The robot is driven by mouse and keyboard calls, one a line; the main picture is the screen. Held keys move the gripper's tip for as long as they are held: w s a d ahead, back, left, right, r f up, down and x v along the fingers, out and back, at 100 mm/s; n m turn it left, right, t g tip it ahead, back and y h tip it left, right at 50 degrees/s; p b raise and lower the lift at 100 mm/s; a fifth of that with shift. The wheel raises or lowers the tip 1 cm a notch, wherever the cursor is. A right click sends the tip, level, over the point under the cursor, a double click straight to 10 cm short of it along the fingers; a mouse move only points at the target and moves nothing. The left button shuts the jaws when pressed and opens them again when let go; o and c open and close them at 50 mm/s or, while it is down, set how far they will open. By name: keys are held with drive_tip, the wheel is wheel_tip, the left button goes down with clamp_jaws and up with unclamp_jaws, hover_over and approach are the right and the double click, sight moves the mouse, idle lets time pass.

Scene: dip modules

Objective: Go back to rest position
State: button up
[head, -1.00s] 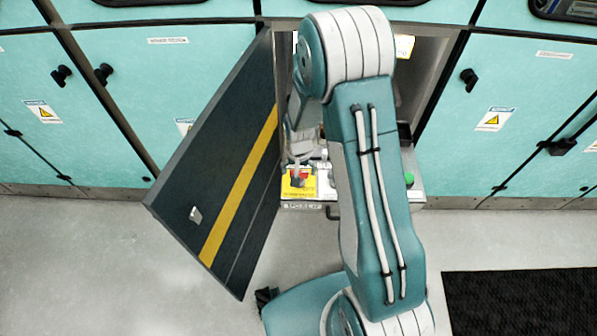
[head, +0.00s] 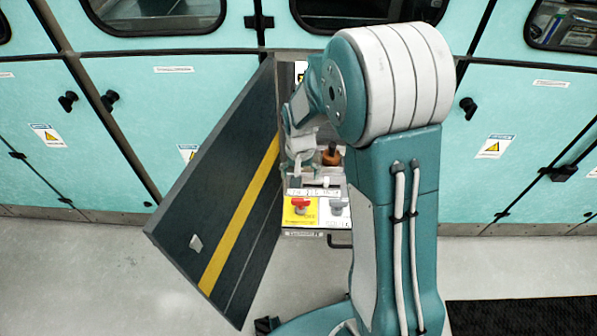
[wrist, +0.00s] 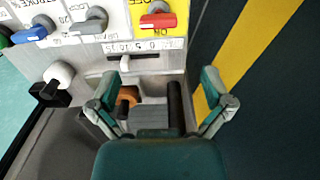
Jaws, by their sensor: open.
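My gripper (wrist: 167,108) is open in the wrist view, with its two fingers spread and nothing between them. Below the fingers is the grey control panel (wrist: 112,50) inside the cabinet, with a red switch handle (wrist: 157,20) on a yellow plate. In the head view my gripper (head: 302,172) is small and partly hidden behind my arm, above the panel's red handle (head: 300,204). Its finger positions are hard to make out there. An orange-brown knob (head: 331,155) stands just right of it, and shows in the wrist view (wrist: 128,95) near the left finger.
The open dark cabinet door (head: 215,190) with a yellow stripe stands close to the left of my arm. Teal cabinets (head: 520,130) line the wall. The grey floor (head: 110,270) is clear at left.

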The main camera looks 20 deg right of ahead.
drive_tip(key=shift+r, duration=0.1)
drive_tip(key=s+r+n+t, duration=0.3)
drive_tip(key=s+r+t, duration=0.2)
drive_tip(key=s+r, duration=1.5)
drive_tip(key=shift+s+r+n+t, duration=0.3)
drive_tip(key=shift+s+r+n, duration=0.1)
drive_tip(key=shift+r, duration=0.9)
drive_tip(key=shift+d, duration=0.1)
